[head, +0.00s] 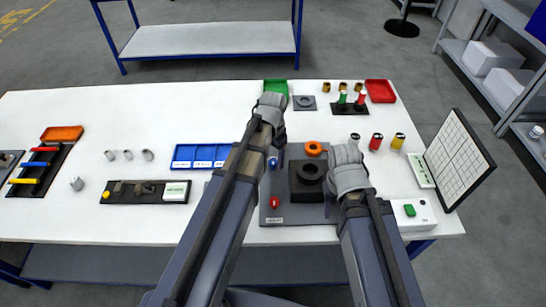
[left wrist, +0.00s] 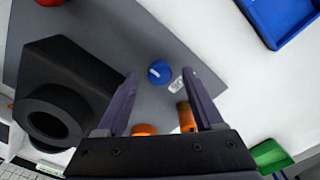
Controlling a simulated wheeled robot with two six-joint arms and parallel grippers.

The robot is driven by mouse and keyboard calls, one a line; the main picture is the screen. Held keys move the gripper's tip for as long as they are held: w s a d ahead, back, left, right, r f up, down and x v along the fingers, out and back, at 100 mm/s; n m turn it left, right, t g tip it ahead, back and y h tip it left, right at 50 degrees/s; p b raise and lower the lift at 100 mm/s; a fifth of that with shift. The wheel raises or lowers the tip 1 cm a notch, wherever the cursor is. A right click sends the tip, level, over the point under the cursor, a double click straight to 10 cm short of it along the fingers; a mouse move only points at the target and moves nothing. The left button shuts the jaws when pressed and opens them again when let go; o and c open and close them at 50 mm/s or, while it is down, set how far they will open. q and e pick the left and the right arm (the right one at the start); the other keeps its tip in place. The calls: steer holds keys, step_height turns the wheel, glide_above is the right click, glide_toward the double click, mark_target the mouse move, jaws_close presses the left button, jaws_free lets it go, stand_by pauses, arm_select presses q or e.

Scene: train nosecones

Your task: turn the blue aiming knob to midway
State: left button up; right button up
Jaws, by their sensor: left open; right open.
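The blue aiming knob (head: 273,163) stands on a grey panel (head: 290,219) beside my left arm. In the left wrist view the knob (left wrist: 160,70) is round, with a white pointer line across its top. My left gripper (left wrist: 160,74) is open there, its two dark fingers apart on either side of the knob in the picture; I cannot tell whether they touch it. In the head view my left gripper (head: 274,137) is partly hidden by its own wrist. My right gripper (head: 346,160) is over the panel's right side, its fingers mostly hidden by the wrist.
A black block with a round opening (head: 306,182), an orange ring (head: 314,148) and a red knob (head: 274,202) are on the same panel. A blue tray (head: 200,164) lies to the left. A green tray (head: 276,84) is behind. White table is free at the far left back.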

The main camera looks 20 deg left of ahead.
mark_target(273, 162)
arm_select(q)
step_height(273, 162, up, 7)
steer(key=p, duration=0.6)
steer(key=shift+s, duration=0.1)
steer(key=s+n, duration=0.5)
steer(key=s, duration=0.4)
steer(key=s+d+m+y, duration=0.1)
steer(key=s+d+m, duration=0.2)
steer(key=d, duration=0.7)
steer(key=shift+s+f, duration=0.15)
steer(key=shift+s, duration=0.95)
steer(key=shift+d, duration=0.1)
steer(key=shift+d, duration=0.1)
stand_by(0.4)
